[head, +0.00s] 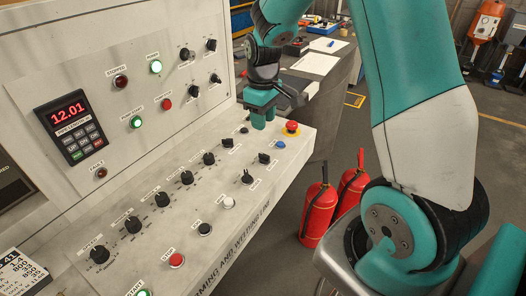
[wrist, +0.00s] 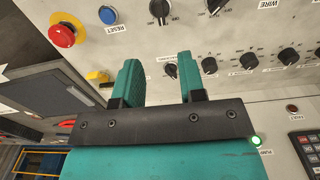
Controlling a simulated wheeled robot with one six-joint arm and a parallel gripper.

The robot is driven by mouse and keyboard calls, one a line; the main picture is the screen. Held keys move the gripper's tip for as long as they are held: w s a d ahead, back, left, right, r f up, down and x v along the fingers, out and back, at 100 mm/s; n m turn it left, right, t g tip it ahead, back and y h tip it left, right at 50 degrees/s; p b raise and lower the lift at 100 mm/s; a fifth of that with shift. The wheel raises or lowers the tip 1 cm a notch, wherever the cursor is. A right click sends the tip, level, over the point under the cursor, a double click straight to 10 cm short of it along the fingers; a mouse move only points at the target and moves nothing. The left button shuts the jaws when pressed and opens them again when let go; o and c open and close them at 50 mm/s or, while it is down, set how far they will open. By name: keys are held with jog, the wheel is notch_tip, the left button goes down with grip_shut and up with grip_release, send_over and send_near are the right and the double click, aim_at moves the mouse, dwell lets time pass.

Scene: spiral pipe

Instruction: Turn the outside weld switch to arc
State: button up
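The sloped control panel (head: 150,240) carries two black rotary switches near its front right, one (head: 264,158) beside the blue reset button and one (head: 246,177) to its lower left. They also show at the top of the wrist view, the nearer to the blue button (wrist: 160,8) and the other (wrist: 215,5). I cannot read which switch is the outside weld one. My gripper (head: 263,120) is above the panel's far right end, fingers pointing down. In the wrist view my gripper (wrist: 160,68) is open, with nothing between its fingers. It appears apart from both switches.
A row of black knobs (head: 161,198) runs along the panel. A red emergency stop (head: 291,128) and blue reset button (head: 280,144) sit close to my gripper. The upright panel (head: 140,75) rises behind. Red fire extinguishers (head: 318,210) stand on the floor to the right.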

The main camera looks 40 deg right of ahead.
aim_at(263, 154)
notch_tip(263, 154, down, 12)
jog(key=shift+r+p, duration=0.2)
jog(key=shift+p, duration=0.25)
grip_shut()
